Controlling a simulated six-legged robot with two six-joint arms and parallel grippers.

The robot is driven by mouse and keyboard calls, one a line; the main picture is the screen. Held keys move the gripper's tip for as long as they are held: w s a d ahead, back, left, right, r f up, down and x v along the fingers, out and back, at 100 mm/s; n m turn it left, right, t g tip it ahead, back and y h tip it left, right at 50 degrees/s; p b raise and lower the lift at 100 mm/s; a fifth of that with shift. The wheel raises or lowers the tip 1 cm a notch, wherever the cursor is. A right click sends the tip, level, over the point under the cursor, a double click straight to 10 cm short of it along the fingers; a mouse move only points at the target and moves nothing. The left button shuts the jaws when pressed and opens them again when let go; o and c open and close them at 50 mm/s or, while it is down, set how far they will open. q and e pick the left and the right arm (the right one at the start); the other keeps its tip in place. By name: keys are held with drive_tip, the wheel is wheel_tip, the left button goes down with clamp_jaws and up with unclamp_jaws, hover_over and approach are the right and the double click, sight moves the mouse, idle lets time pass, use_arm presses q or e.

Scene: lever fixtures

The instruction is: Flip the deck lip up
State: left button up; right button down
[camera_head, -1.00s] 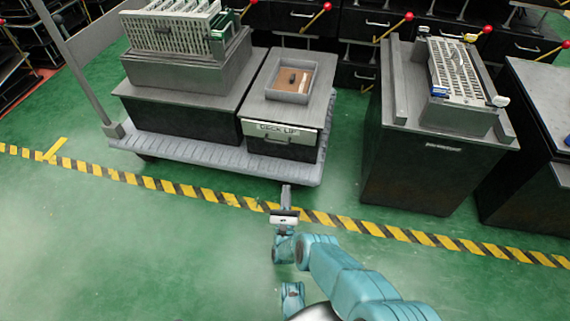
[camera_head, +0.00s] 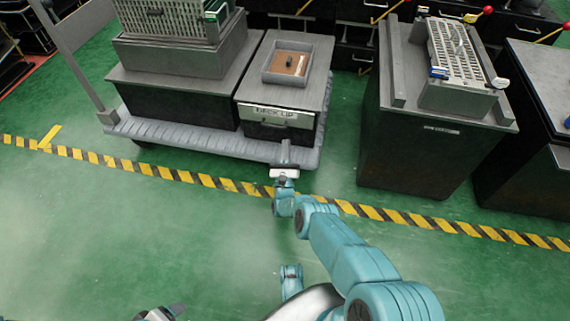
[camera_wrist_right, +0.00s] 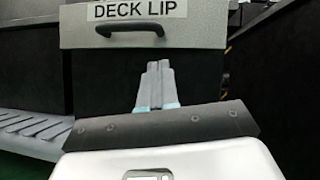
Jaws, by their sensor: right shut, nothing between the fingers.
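The deck lip is a grey panel (camera_head: 276,115) labelled "DECK LIP" with a dark handle, on the front of a dark box on the grey cart. In the right wrist view the panel (camera_wrist_right: 205,28) fills the top, with its black bar handle (camera_wrist_right: 133,27) below the label. The panel hangs upright against the box front. My right gripper (camera_head: 285,143) is shut and empty, in front of the box and below the panel. In the right wrist view its fingertips (camera_wrist_right: 157,65) are below the handle and look apart from it. Part of my left gripper (camera_head: 176,308) shows at the bottom edge.
The ribbed cart deck (camera_head: 200,142) juts out below the boxes. A tray (camera_head: 268,75) sits on the box top. A dark cabinet (camera_head: 420,165) with a slotted rack (camera_head: 455,60) stands to the right. The green floor in front is clear, crossed by a striped line.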

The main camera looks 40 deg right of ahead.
drive_tip(key=r, duration=0.1)
drive_tip(key=w+r, duration=0.1)
drive_tip(key=r, duration=0.1)
drive_tip(key=shift+r, duration=0.3)
use_arm(q)
drive_tip(key=shift+g, duration=0.7)
drive_tip(key=s+r+p, duration=0.2)
drive_tip(key=r+p, duration=0.1)
drive_tip(key=s+r+p, duration=0.1)
drive_tip(key=shift+s+d+r+p, duration=0.25)
drive_tip(key=shift+d+r+p, duration=0.1)
drive_tip(key=shift+p, duration=0.05)
use_arm(e)
wheel_tip(320, 180, up, 6)
drive_tip(key=shift+r, duration=0.15)
use_arm(q)
drive_tip(key=shift+s+d+r+g+p, duration=0.15)
drive_tip(key=shift+s+r+p, duration=0.25)
drive_tip(key=shift+r+p, duration=0.4)
drive_tip(key=shift+s+d+r+g+p, duration=0.15)
drive_tip(key=shift+s+r+p, duration=0.25)
drive_tip(key=shift+r+p, duration=0.35)
use_arm(e)
drive_tip(key=v, duration=1.2)
drive_tip(key=shift+f, duration=0.25)
